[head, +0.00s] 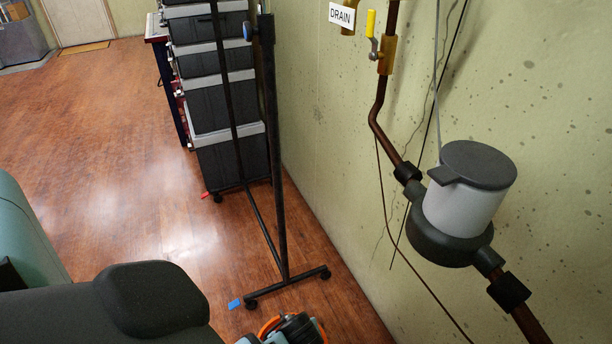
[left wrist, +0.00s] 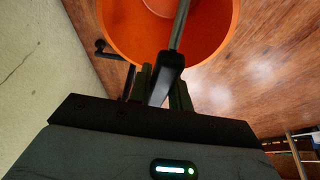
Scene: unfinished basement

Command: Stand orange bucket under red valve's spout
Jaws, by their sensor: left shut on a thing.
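In the left wrist view the orange bucket (left wrist: 212,22) is seen from above, its open mouth towards the camera. My left gripper (left wrist: 163,88) is shut on a grey bar that runs across the bucket's mouth and looks like its handle. The bucket's base and what it rests on are hidden. No red valve shows; the head view has a yellow-handled valve (head: 372,38) on a copper pipe, beside a DRAIN label (head: 341,15). My right gripper is out of view.
A black wheeled rack (head: 276,150) stands near the wall, before stacked dark bins (head: 232,160). A grey-and-black meter (head: 462,205) juts from the wall on the pipe. Blue tape (head: 234,303) lies on the wooden floor. The floor at the left is clear.

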